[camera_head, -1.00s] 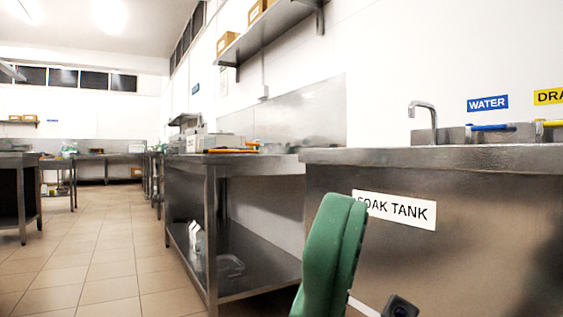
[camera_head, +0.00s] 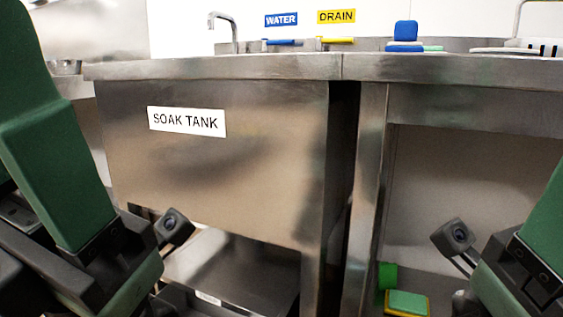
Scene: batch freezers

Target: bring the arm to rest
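My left arm, green and black, comes in at the left edge, with a small wrist camera on a stalk at its lower end. My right arm shows at the lower right edge with a like wrist camera. The fingers of both grippers are out of the frame or hidden, so I cannot see whether they hold anything. Both arms are in front of the steel soak tank (camera_head: 240,185), which bears a white SOAK TANK label (camera_head: 187,121).
A tap (camera_head: 229,30) and blue and yellow valve handles (camera_head: 336,40) stand at the tank's back, under WATER (camera_head: 281,19) and DRAIN (camera_head: 336,16) signs. A blue item (camera_head: 405,37) sits on the right-hand counter. A green and yellow sponge (camera_head: 407,302) lies below it.

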